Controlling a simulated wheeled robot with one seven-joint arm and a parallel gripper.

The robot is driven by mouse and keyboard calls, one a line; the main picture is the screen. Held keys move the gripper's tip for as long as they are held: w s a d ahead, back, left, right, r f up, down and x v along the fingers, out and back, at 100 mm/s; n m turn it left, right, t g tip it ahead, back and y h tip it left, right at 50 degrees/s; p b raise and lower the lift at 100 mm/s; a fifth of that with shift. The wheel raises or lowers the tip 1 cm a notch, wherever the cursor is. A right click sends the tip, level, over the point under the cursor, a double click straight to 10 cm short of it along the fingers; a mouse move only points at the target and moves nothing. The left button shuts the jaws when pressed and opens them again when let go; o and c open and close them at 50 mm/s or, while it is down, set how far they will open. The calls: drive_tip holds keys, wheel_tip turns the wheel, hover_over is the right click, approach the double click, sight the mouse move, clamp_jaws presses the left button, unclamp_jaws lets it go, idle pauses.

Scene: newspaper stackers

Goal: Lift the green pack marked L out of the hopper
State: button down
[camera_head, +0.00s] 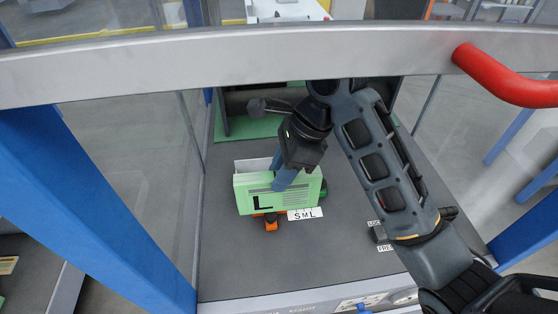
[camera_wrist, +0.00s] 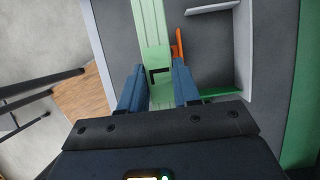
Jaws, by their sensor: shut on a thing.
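The green pack (camera_head: 243,196) shows a large black L on its near face in the head view. In the wrist view the green pack (camera_wrist: 157,57), with a dark mark on it, lies between my two blue fingers. My gripper (camera_head: 284,181) reaches down onto the pack from above and is shut on it; it also shows in the wrist view (camera_wrist: 160,88). A pale-walled open holder (camera_head: 253,165), which looks like the hopper, is at the pack's back. My fingers hide part of the pack. I cannot tell whether its underside is clear of the holder.
A white S M L label (camera_head: 305,213) and an orange part (camera_head: 271,222) sit at the pack's near side. A grey metal beam (camera_head: 200,55) crosses above, with a red handle (camera_head: 505,80) at right. Blue posts (camera_head: 85,190) flank the bay. The grey floor in front is mostly clear.

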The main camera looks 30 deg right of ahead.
drive_tip(key=s+a, duration=0.3)
drive_tip(key=s, duration=0.7)
drive_tip(key=shift+a+r, duration=0.15)
drive_tip(key=shift+r, duration=0.25)
idle(0.4)
